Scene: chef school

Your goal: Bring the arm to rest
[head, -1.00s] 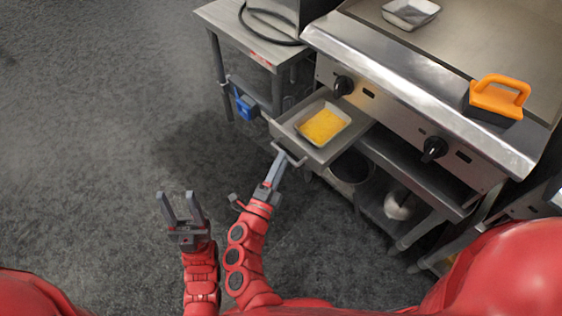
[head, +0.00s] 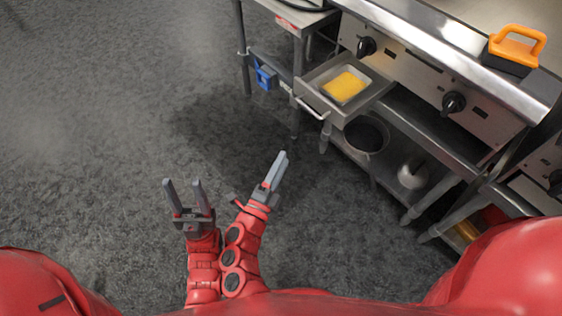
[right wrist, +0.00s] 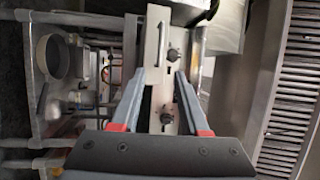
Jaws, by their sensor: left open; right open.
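My left gripper (head: 187,192) is open and empty, pointing up the picture above the dark floor in the head view. My right gripper (head: 281,158) is beside it to the right, seen nearly edge-on. In the right wrist view its two fingers (right wrist: 157,95) stand apart with nothing held between them. The right gripper is clear of the open drawer (head: 352,108), whose handle (head: 311,108) is above and right of the fingertips.
A tray of yellow food (head: 345,86) sits in the drawer under the griddle (head: 432,70). An orange-handled tool (head: 517,46) rests on the griddle's edge. A pot (head: 366,138) stands on the lower shelf. The floor to the left is clear.

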